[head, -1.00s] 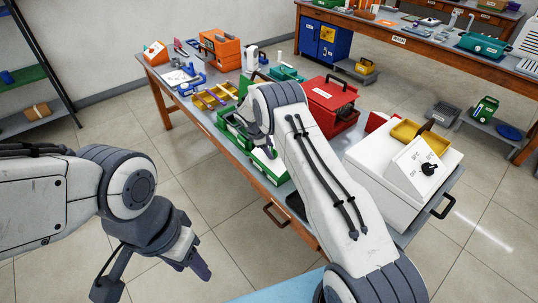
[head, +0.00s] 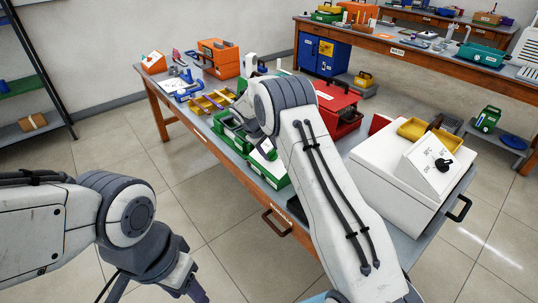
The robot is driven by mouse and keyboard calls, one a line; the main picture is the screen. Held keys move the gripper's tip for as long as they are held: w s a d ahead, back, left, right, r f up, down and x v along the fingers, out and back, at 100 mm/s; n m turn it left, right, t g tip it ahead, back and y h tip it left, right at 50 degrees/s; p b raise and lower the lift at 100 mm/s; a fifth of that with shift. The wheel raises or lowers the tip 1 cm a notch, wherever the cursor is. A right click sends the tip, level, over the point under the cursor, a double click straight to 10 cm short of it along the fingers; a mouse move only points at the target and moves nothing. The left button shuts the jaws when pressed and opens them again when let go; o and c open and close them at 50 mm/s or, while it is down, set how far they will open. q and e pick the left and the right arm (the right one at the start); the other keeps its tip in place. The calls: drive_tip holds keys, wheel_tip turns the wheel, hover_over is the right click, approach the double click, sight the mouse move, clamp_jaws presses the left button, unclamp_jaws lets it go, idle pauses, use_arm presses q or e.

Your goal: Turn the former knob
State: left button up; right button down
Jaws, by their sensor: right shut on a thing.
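A green box with a sloped white panel (head: 268,149) stands at the table's near edge; a small dark mark shows on the panel. My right gripper (head: 243,121) is by the green boxes, mostly hidden by my own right arm. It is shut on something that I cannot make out. A white box (head: 385,190) at the right end of the table has a slanted panel with a black knob (head: 443,165) and printed markings. No gripper is near that knob. My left gripper (head: 190,290) hangs over the floor at the bottom, cut off by the frame edge.
A red case (head: 335,105) stands behind my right arm. Yellow bins (head: 210,102), an orange toolbox (head: 217,58) and small tools lie further left on the table. A yellow tray (head: 418,129) rests on the white box.

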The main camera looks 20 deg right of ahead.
drive_tip(key=shift+s+m, duration=0.1)
drive_tip(key=shift+m, duration=0.3)
drive_tip(key=shift+c, duration=1.4)
unclamp_jaws()
drive_tip(key=b+v, duration=0.1)
drive_tip(key=v, duration=0.9)
drive_tip(key=shift+r, duration=0.2)
drive_tip(key=shift+a, duration=0.15)
